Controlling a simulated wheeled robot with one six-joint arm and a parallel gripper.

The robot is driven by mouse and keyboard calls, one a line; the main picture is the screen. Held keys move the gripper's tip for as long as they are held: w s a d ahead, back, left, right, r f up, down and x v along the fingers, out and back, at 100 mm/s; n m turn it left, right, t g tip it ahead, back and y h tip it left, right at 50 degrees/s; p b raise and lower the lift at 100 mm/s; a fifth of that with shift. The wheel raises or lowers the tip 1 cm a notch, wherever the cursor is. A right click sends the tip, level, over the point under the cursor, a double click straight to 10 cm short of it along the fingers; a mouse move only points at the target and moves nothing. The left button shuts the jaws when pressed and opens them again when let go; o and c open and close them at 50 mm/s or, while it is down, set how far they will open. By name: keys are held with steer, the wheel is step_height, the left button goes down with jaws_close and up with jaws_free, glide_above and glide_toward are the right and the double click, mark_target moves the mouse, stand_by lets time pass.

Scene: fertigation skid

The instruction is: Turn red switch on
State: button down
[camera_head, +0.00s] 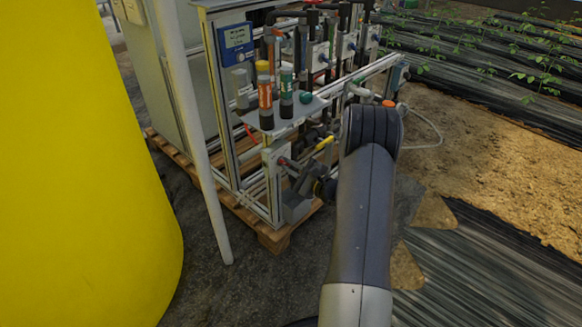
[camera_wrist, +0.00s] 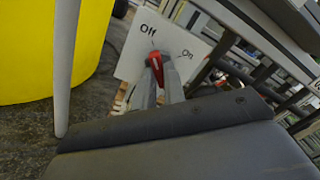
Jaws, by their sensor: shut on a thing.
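The red switch (camera_wrist: 156,66) sits on a white plate (camera_wrist: 128,66) marked "Off" at the upper left and "On" at the right. Its handle points up, nearer the "Off" mark than the "On" mark. My gripper (camera_wrist: 158,80) is shut on the red switch, with a grey finger on each side of it. In the head view the switch plate (camera_head: 269,157) is on the front corner of the skid frame, and my gripper (camera_head: 289,165) reaches it from the right. The fingers hide part of the handle.
A large yellow tank (camera_head: 80,170) stands at the left, with a pale post (camera_head: 197,140) beside it. A shelf (camera_head: 285,118) with bottles is just above the switch. The skid rests on a wooden pallet (camera_head: 272,238). Bare ground lies in front.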

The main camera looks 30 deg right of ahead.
steer(key=m+p, duration=0.1)
steer(key=m, duration=0.3)
steer(key=shift+m, duration=0.4)
steer(key=m+p, duration=0.2)
steer(key=m, duration=0.2)
steer(key=shift+a+m, duration=0.1)
steer(key=shift+m, duration=0.2)
steer(key=m+p, duration=0.2)
steer(key=m, duration=0.2)
steer(key=shift+s+m+p, duration=0.1)
steer(key=shift+m+p, duration=0.7)
steer(key=shift+m, duration=1.3)
steer(key=c, duration=1.5)
jaws_free()
